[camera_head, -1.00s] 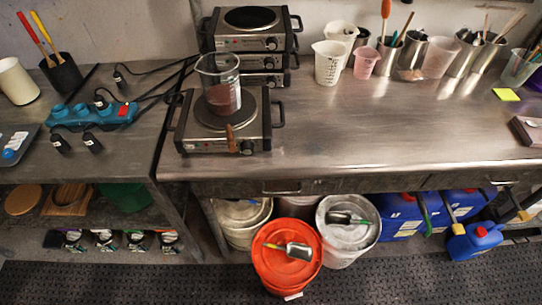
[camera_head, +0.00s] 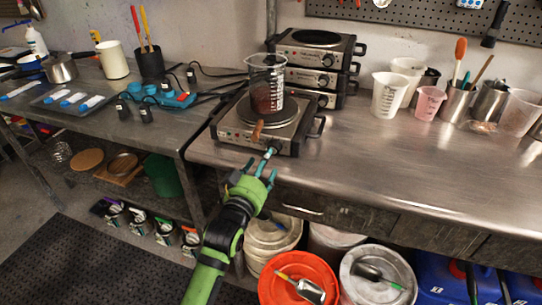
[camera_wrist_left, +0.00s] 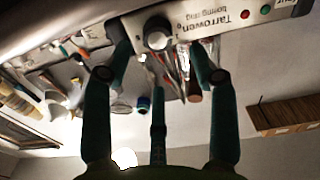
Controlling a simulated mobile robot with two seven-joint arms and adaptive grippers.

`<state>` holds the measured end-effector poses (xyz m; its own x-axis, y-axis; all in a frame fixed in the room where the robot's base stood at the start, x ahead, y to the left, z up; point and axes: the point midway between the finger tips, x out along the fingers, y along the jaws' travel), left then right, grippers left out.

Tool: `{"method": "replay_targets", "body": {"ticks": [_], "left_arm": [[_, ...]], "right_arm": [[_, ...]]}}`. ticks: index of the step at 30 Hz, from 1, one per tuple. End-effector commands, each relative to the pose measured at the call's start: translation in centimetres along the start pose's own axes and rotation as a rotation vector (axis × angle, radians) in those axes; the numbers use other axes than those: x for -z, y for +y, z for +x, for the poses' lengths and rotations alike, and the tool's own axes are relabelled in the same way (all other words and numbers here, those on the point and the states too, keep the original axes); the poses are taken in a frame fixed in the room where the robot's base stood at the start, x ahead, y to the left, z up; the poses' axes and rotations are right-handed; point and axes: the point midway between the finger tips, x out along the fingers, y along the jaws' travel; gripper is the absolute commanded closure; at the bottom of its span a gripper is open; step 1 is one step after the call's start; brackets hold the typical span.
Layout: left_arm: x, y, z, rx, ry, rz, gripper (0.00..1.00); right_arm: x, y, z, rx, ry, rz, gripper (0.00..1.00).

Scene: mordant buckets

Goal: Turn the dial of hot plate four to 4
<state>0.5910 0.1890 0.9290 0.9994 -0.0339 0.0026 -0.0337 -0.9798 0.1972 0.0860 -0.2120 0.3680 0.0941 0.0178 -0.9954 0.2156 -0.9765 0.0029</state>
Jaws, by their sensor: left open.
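The front hot plate (camera_head: 228,128) stands alone near the bench's front edge, with a glass beaker (camera_head: 266,72) of dark reddish contents on it. Its dial (camera_head: 273,147) is on the right of its front face, partly covered by my fingers. In the left wrist view the dial (camera_wrist_left: 157,33) is a round knob between my fingertips, with apparent gaps on both sides. A label (camera_wrist_left: 289,5) at the panel's corner seems to read "four", upside down. My left gripper (camera_head: 258,165) is open at the plate's front; it also shows in the wrist view (camera_wrist_left: 159,50). The dial's setting is unreadable.
Several more hot plates are stacked behind (camera_head: 318,62). A blue power strip (camera_head: 160,96) and cables lie left. Plastic beakers (camera_head: 389,95) stand right; the bench between is clear. An orange-lidded bucket (camera_head: 300,278) is below.

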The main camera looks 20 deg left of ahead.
Motion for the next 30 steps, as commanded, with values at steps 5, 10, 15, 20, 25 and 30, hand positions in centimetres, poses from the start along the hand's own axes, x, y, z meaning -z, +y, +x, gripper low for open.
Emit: {"method": "replay_targets", "body": {"ticks": [5, 10, 15, 20, 25, 30], "left_arm": [[0.2, 0.0, 2.8, 0.0, 0.001, 0.001, 0.41], [0.1, 0.0, 5.0, 0.0, 0.0, 0.001, 0.41], [0.0, 0.0, 6.1, 0.001, -0.002, 0.001, 0.41], [0.0, 0.0, 6.2, 0.001, -0.002, 0.001, 0.41], [-0.1, 0.0, 6.2, 0.001, -0.002, 0.001, 0.61], [0.0, 0.0, 6.2, 0.0, 0.0, 0.001, 0.97]], "right_arm": [[-0.1, 0.6, -0.4, -0.008, -0.001, -0.001, 1.0], [-0.1, 1.2, -0.6, -0.016, -0.002, 0.002, 1.0], [-0.2, 1.3, -0.6, -0.017, -0.003, 0.004, 1.0], [-0.2, 1.3, -0.6, -0.017, -0.003, 0.004, 1.0], [-0.2, 1.3, -0.6, -0.017, -0.004, 0.003, 1.0], [-0.3, 1.3, -0.6, -0.016, -0.005, 0.002, 1.0]]}}
